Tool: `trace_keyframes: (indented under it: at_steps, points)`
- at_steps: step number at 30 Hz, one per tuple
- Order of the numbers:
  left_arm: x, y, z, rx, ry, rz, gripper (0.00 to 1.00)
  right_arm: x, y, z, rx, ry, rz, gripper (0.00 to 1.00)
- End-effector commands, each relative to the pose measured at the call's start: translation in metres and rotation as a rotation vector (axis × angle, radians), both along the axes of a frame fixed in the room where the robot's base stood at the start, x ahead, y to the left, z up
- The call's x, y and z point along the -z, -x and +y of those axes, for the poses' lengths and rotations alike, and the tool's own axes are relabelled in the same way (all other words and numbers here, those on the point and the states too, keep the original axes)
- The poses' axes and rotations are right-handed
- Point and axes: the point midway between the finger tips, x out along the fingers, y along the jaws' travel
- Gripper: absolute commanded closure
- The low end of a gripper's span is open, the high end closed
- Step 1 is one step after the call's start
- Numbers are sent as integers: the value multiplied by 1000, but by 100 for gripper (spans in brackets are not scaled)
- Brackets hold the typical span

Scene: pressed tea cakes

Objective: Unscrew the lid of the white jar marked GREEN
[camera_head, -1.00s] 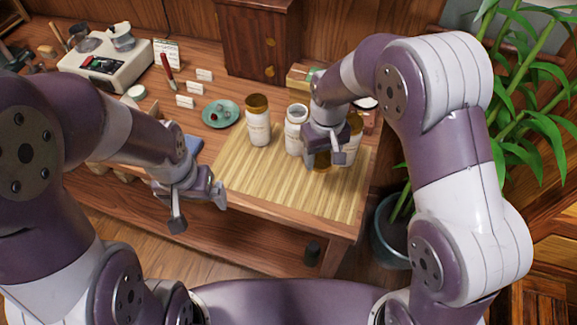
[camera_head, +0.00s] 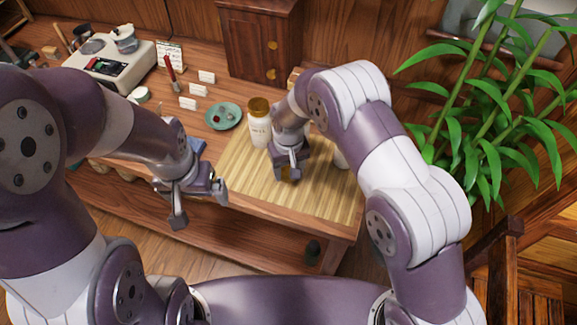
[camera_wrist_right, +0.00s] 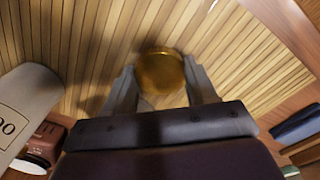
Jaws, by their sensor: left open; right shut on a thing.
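My right gripper (camera_head: 288,178) is shut on a gold lid, low over the bamboo mat (camera_head: 325,205). The lid (camera_wrist_right: 160,72) shows between the fingers in the right wrist view, with mat slats behind it. I cannot tell whether it touches the mat. A white jar (camera_head: 259,134) with a gold lid on stands at the mat's back edge; its label is too small to read. Another white jar (camera_head: 340,159) is mostly hidden behind my right arm. The wrist view shows a white jar (camera_wrist_right: 28,95) with a partial label. My left gripper (camera_head: 200,204) is open and empty by the table's front edge.
A teal plate (camera_head: 222,116) with small pieces lies left of the jars. Small white cards (camera_head: 197,90), a scale (camera_head: 108,66) and a wooden cabinet (camera_head: 256,40) stand farther back. A leafy plant (camera_head: 490,110) stands at right. The mat's front is clear.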

Motion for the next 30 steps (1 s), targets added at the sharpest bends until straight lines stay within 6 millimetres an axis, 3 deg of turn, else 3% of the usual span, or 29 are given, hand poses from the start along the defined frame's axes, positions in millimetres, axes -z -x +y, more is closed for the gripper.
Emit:
trace_keyframes:
  at_steps: [1,3,9,13,24,30]
  points:
    - [1,0,0,0,0,0,2,1,0,0,0,0,0,37]
    - [1,0,0,0,0,0,2,1,0,0,0,0,0,18]
    - [0,0,0,0,0,0,2,1,0,0,0,0,1,18]
    - [1,0,0,0,0,0,2,-10,-1,0,0,-1,-3,18]
    - [16,0,0,0,0,0,2,-101,-1,0,0,-1,-4,18]
    - [17,0,0,0,0,0,2,-122,0,0,0,0,0,18]
